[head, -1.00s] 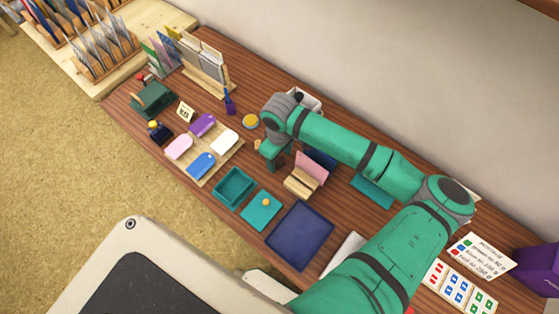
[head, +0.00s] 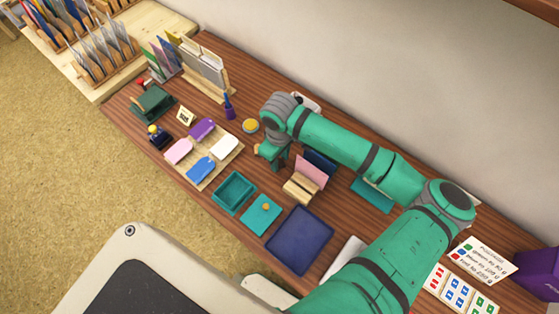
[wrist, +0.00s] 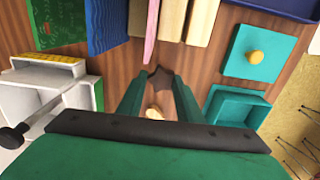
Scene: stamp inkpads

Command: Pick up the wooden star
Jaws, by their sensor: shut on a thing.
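The wooden star (wrist: 160,78) is a small dark brown star shape in the wrist view. It sits between the tips of my gripper (wrist: 159,84), whose green fingers are closed on it. I cannot tell whether the star still touches the table. In the head view, my gripper (head: 273,162) is low over the brown table, left of the wooden block with the pink card. The star is hidden there by my gripper and arm.
A small light wooden piece (wrist: 154,112) shows nearer the palm. Close by are a wooden card holder (head: 300,189) with a pink card, a teal open box (head: 233,208), a teal lid with a knob (head: 261,226), and a white case (wrist: 32,106).

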